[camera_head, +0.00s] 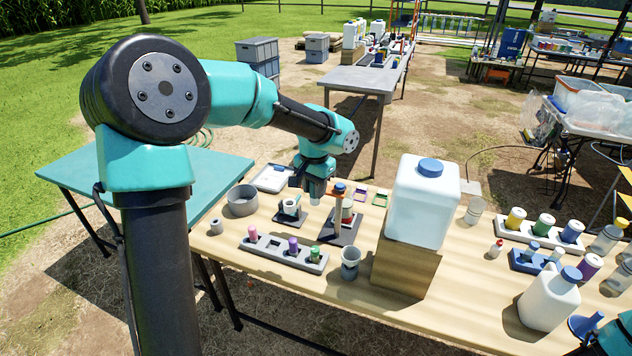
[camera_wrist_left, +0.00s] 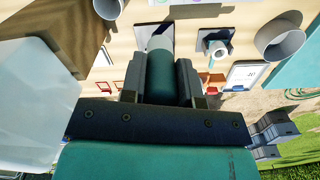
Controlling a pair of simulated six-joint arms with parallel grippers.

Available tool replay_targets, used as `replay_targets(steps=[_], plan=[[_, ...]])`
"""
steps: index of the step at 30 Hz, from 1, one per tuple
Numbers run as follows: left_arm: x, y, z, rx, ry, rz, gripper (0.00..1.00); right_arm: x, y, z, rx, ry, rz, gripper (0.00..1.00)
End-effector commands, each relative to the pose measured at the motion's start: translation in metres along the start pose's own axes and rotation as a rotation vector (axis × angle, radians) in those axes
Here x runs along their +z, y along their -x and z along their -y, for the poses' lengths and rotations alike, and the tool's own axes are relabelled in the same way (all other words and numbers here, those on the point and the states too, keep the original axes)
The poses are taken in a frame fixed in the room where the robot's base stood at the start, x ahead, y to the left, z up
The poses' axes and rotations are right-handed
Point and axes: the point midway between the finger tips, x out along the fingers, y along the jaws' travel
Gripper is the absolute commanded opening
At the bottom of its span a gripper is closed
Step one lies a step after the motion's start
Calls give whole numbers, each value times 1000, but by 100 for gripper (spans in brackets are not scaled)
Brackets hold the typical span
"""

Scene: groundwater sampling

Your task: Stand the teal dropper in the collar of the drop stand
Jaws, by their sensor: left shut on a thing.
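My left gripper (camera_head: 315,183) is shut on the teal dropper (camera_wrist_left: 161,78), which hangs between its fingers above the wooden table. The dropper's pale tip (camera_wrist_left: 159,42) points away from the wrist camera. In the head view the gripper mostly hides the dropper.
A dark plate (camera_head: 326,238) with an upright brown post lies right of the stand. A grey bowl (camera_head: 242,200) is left. A grey rack (camera_head: 270,253) with small bottles and a grey cup (camera_head: 350,262) are in front. A large white jug (camera_head: 422,205) on a wooden block stands right.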

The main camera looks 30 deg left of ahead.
Motion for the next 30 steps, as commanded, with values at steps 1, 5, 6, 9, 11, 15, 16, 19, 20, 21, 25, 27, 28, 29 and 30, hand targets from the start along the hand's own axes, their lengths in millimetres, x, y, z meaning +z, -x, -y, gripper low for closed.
replay_targets(steps=[1,5,6,9,11,15,16,19,20,21,25,27,28,29,30], plan=[[-3,-1,2,0,1,0,7,0,0,0,0,0,0,43],[-18,-3,13,0,2,1,7,0,0,0,0,0,0,43],[-24,-4,18,0,2,1,7,0,0,0,0,0,0,43],[-40,-6,31,-1,2,0,7,0,0,0,0,0,0,43],[-50,-7,39,-1,3,1,7,0,0,0,0,0,0,43],[-72,-10,56,0,2,0,7,0,0,0,0,0,0,43],[-77,-10,59,0,2,0,7,0,0,0,0,0,0,43],[-91,-12,70,0,2,0,7,0,0,0,0,0,0,43],[-95,-12,74,0,2,0,7,0,0,0,0,0,0,43],[-101,-13,78,0,2,0,7,0,0,0,0,0,0,43],[-114,-15,88,0,2,0,7,0,0,0,0,0,0,43],[-118,-15,92,0,1,-1,7,0,0,0,0,0,0,43],[-119,-14,92,0,1,-1,7,0,0,0,0,0,0,43],[-120,-14,93,0,0,-1,7,0,0,0,0,0,0,43],[-120,-14,93,0,0,0,7,0,0,0,0,0,0,43]])
